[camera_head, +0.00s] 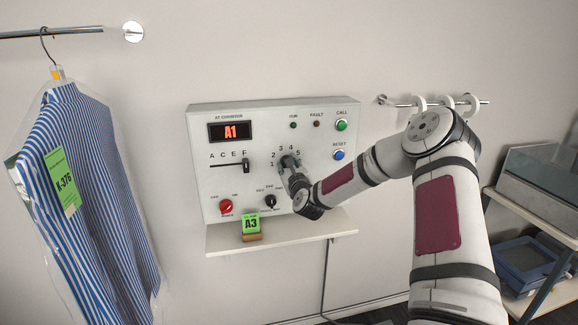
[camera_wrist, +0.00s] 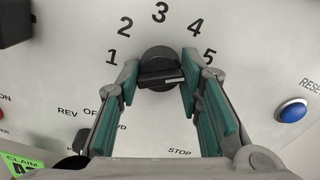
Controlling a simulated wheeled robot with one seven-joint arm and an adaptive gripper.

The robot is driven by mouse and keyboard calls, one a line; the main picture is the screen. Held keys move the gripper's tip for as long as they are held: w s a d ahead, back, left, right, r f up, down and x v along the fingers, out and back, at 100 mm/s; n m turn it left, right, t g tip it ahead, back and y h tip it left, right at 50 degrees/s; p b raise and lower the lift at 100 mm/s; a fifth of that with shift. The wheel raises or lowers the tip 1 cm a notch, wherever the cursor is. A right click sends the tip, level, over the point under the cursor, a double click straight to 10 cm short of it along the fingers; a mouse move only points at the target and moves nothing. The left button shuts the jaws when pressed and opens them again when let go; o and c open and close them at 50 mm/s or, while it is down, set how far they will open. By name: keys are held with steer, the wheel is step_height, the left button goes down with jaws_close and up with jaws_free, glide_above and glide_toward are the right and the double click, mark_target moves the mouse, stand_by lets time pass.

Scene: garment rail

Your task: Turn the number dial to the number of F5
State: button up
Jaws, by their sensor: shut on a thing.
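The number dial (camera_wrist: 158,60) is a dark round knob with a crossbar, ringed by the numbers 1 to 5. Its crossbar lies nearly level, with a pale line toward its right end; which number it marks is hard to tell. My gripper (camera_wrist: 160,72) is shut on the dial, one teal-padded finger at each side. In the head view the gripper (camera_head: 291,172) partly hides the dial. The letter slider (camera_head: 246,166) stands under F.
The panel (camera_head: 275,112) also bears a red knob (camera_head: 226,206), a black mode knob (camera_head: 270,202), a green call button (camera_head: 341,125) and a blue reset button (camera_head: 339,155). A green A3 tag (camera_head: 251,224) stands on the shelf (camera_head: 300,234) below. A bagged striped shirt (camera_head: 95,190) hangs left.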

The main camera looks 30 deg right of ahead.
steer(key=shift+d, duration=0.1)
steer(key=o, duration=1.1)
steer(key=shift+o, duration=0.2)
steer(key=shift+s, duration=0.15)
steer(key=v, duration=1.1)
steer(key=shift+s, duration=0.35)
